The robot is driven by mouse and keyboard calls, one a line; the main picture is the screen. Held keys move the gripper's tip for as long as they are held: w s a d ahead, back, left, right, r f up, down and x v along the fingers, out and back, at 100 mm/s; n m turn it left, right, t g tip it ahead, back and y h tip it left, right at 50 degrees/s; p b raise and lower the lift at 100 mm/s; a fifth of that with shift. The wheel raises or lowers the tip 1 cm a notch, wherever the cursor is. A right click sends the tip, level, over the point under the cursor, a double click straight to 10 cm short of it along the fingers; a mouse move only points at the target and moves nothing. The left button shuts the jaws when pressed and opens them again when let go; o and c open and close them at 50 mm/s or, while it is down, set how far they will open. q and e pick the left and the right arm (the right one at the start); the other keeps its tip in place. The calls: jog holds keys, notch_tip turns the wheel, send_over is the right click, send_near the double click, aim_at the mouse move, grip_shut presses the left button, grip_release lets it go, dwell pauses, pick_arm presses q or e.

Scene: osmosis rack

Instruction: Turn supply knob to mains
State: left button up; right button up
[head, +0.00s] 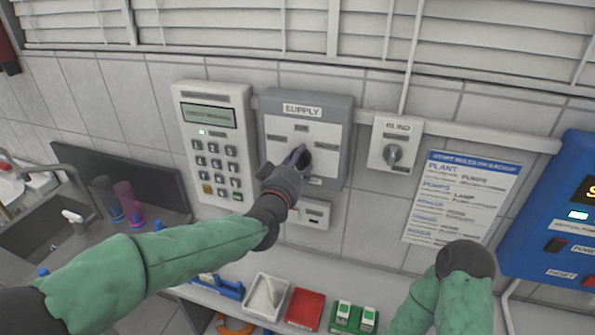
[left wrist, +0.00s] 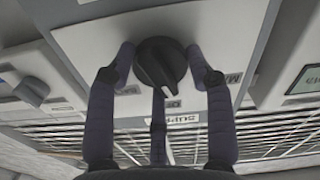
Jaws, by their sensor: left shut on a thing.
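The grey supply panel (head: 334,110) is on the tiled wall, with a "SUPPLY" label at its top and small labels around its dial. The black supply knob (head: 305,157) is partly hidden by my left gripper (head: 298,160) in the head view. The left wrist view shows the panel upside down. There the knob (left wrist: 158,62) sits between the fingers of my left gripper (left wrist: 163,65), which is shut on it. The knob's white mark points roughly toward the "SUPPLY" label, at the small label there. My right gripper is not in view; only part of my right arm shows.
A keypad unit (head: 216,145) is left of the panel. A blind switch (head: 393,144) is close on the right, then a printed notice (head: 463,195) and a blue unit (head: 560,215). A small box (head: 309,212) is just below. Small trays (head: 305,308) stand on the counter.

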pick_arm(q)
jog(key=n+b, duration=0.4)
jog(key=n, duration=0.1)
jog(key=shift+a+r+n+b, duration=0.2)
jog(key=shift+n+b, duration=0.1)
jog(key=shift+b, duration=0.1)
jog(key=shift+r+n+b, duration=0.1)
jog(key=shift+n+b, duration=0.75)
jog(key=shift+n, duration=0.55)
jog(key=shift+r, duration=0.15)
jog(key=o, duration=1.2)
jog(key=shift+w, duration=0.1)
jog(key=shift+c, duration=0.2)
jog(key=shift+f, duration=0.25)
